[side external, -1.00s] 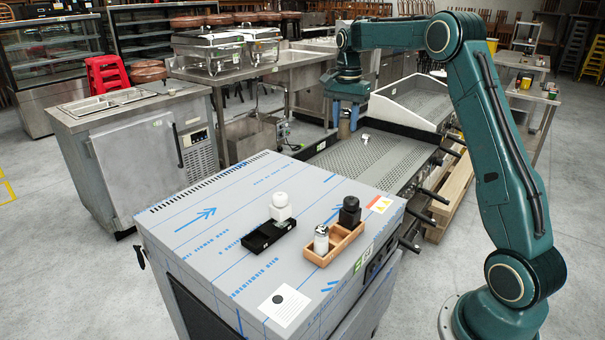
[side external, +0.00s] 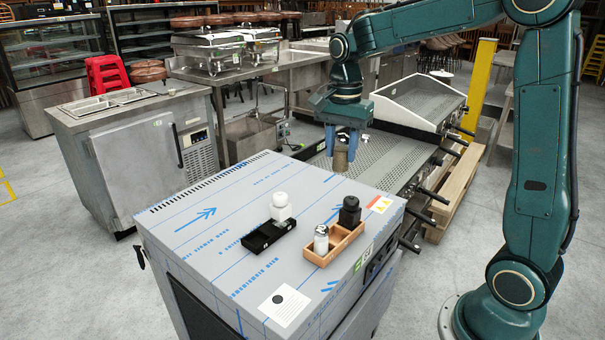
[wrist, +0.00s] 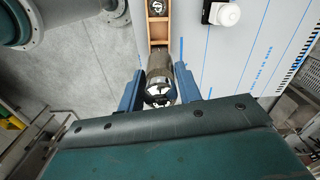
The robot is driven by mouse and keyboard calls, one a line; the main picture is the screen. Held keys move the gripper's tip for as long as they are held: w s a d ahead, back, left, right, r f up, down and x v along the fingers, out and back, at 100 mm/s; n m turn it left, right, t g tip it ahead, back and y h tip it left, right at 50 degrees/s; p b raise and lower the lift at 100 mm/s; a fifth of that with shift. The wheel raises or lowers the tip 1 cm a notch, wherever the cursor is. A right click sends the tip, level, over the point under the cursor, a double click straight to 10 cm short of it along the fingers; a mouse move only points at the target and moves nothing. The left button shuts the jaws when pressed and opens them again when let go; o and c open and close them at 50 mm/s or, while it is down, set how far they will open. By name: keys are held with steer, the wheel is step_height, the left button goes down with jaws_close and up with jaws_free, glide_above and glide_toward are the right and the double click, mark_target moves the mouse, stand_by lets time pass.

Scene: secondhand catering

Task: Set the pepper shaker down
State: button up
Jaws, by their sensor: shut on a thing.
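My gripper (side external: 342,152) is shut on the pepper shaker (side external: 341,162), a grey-brown cylinder with a shiny metal end. In the wrist view the shaker (wrist: 159,72) sits between the two blue fingers (wrist: 158,92). In the side view it hangs just behind the cabinet's far edge. A wooden tray (side external: 336,250) on the cabinet top holds a glass shaker with a metal cap (side external: 321,240) and a black-topped shaker (side external: 349,212). In the wrist view the tray (wrist: 158,43) lies just beyond the held shaker.
The steel cabinet top (side external: 215,250) with blue-printed film is otherwise mostly clear. A perforated grill plate (side external: 385,160) lies behind it.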

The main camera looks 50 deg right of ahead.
steer(key=shift+s+a, duration=0.15)
glide_toward(337, 223)
steer(key=a, duration=0.1)
steer(key=s+a+f, duration=0.1)
steer(key=s+a, duration=0.1)
steer(key=a, duration=0.1)
steer(key=shift+s+a+f, duration=0.1)
steer(key=shift+s+f, duration=0.05)
steer(key=shift+f, duration=0.25)
steer(key=shift+f, duration=2.1)
steer(key=shift+f, duration=0.2)
steer(key=o, duration=1)
steer(key=shift+r, duration=0.1)
